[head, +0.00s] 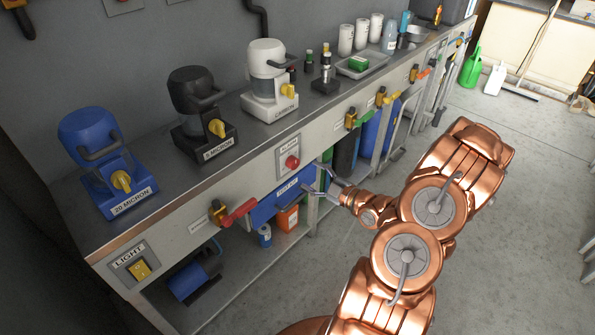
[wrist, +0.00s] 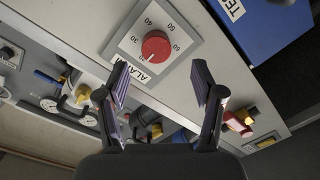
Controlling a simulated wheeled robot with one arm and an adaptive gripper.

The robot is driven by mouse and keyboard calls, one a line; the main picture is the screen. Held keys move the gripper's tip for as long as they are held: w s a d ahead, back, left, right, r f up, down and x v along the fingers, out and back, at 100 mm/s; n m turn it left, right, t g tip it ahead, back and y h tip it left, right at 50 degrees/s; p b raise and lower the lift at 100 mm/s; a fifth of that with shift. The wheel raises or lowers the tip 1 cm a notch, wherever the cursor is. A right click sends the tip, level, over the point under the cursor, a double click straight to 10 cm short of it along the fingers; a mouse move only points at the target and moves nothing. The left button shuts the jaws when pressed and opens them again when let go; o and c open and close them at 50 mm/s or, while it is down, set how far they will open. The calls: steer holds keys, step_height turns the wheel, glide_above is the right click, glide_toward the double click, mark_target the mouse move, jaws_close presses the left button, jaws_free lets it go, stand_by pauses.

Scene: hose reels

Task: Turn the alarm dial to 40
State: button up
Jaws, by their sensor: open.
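The alarm dial (head: 292,162) is a red round knob on a white plate labelled ALARM, on the bench's front panel. In the wrist view the red dial (wrist: 155,46) shows close up, turned in the picture, with scale numbers such as 30, 40 and 50 around it. A pale mark shows near the knob's lower edge in that view; its exact reading is too small to tell. My gripper (head: 313,177) is open and empty, just below and in front of the dial in the head view. In the wrist view my gripper's fingers (wrist: 160,80) are spread, apart from the knob.
A blue box (head: 278,203) is under the panel, below the dial. A red-handled valve (head: 238,213) and a yellow LIGHT switch (head: 141,269) are to the left. Blue, black and white filter units stand on the bench top (head: 222,160).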

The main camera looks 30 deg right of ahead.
mark_target(296, 165)
steer(key=shift+t, duration=0.5)
steer(key=shift+x, duration=3.55)
steer(key=shift+c, duration=0.2)
steer(key=c, duration=1)
steer(key=shift+d, duration=0.15)
steer(key=shift+c, duration=0.5)
